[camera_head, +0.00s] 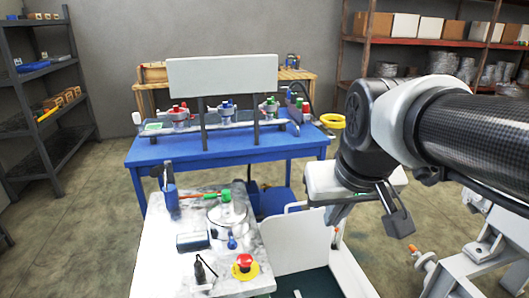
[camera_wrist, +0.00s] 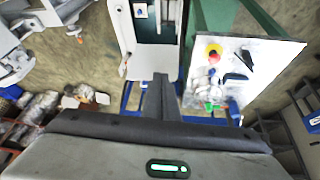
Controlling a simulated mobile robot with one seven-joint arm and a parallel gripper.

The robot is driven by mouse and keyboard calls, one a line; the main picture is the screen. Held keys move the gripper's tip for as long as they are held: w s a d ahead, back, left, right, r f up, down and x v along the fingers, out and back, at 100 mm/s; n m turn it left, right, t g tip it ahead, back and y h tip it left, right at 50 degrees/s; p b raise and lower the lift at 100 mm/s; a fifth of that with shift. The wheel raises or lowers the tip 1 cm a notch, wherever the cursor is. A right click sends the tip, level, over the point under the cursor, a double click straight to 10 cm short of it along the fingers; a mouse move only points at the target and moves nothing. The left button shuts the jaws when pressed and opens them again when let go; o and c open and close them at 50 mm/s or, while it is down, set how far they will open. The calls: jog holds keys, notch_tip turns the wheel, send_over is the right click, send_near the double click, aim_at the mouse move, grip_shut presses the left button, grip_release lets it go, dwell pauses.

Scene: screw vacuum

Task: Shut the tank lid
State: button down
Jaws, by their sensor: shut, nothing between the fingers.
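A round silver tank (camera_head: 227,222) stands on the marble-topped bench at the lower centre of the head view. A flat round metal lid (camera_head: 227,210) appears on its top, with a green part behind it and a blue knob in front. I cannot tell whether the lid is fully down. My gripper (camera_head: 398,222) is to the right of the bench, apart from the tank, pointing down. Its fingers (camera_wrist: 161,84) are together and empty in the wrist view.
The marble bench top (camera_head: 165,255) also carries a red emergency button (camera_head: 245,262), a black device and a blue-handled tool (camera_head: 170,185). A blue table (camera_head: 230,148) with coloured pump units stands behind. Shelves line both sides. Open floor lies at the left.

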jog(key=w+f+n+p, duration=0.1)
jog(key=w+f+p, duration=0.15)
jog(key=w, duration=2.25)
jog(key=w+d+f+y+p, duration=0.1)
jog(key=w+d+f+p, duration=0.1)
jog(key=w+f, duration=1.3)
jog(key=d+b+x, duration=0.1)
jog(key=b+x, duration=0.1)
jog(key=x, duration=0.8)
jog(key=shift+s+a+f+n+g, duration=0.1)
jog(key=shift+s+n+g, duration=0.05)
jog(key=shift+s, duration=0.8)
jog(key=shift+s+a+n+g, duration=0.1)
jog(key=shift+s+n+g, duration=0.05)
jog(key=shift+s, duration=0.8)
